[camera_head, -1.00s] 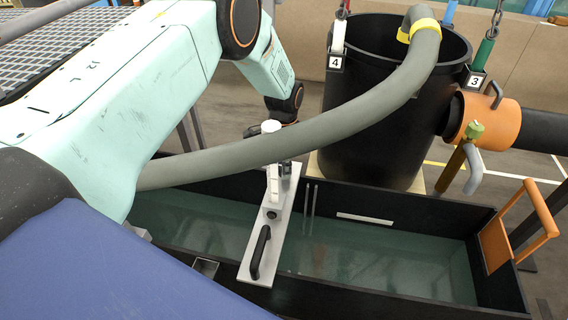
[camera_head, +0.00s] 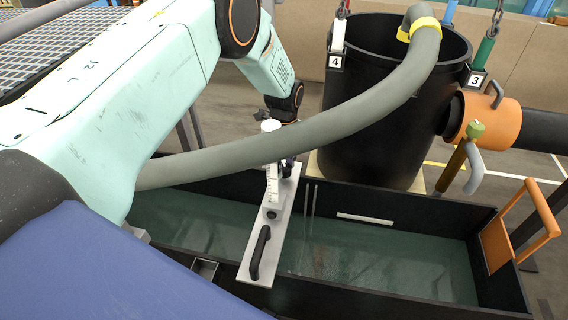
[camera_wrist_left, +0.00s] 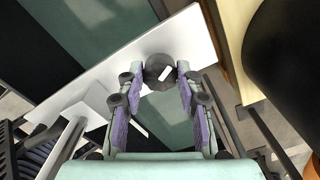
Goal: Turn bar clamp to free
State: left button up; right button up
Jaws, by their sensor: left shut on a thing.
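A pale grey bar (camera_head: 287,215) lies across the flume, with a black handle (camera_head: 260,252) on its near half. A white upright piece (camera_head: 272,183) stands on its far half, partly behind the hose. In the left wrist view, a dark round clamp knob (camera_wrist_left: 158,66) with a small white mark sits on the pale plate (camera_wrist_left: 190,42). My left gripper (camera_wrist_left: 157,78) has its two fingers at either side of this knob and is shut on it. In the head view the hose hides most of this gripper. My right gripper is not in view.
A thick grey hose (camera_head: 300,143) crosses in front of my left wrist into the black barrel (camera_head: 362,130). The black-walled flume tank (camera_head: 405,222) holds shallow greenish water. An orange frame (camera_head: 545,215) stands at its right end. An orange pipe collar (camera_head: 487,118) joins the barrel.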

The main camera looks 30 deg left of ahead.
aim_at(284, 166)
pick_arm(q)
jog(key=m, duration=0.5)
jog(key=shift+s+m, duration=0.1)
jog(key=shift+m, duration=0.3)
dwell(0.4)
jog(key=o, duration=1.1)
jog(key=shift+o, duration=0.2)
notch_tip(284, 166, up, 12)
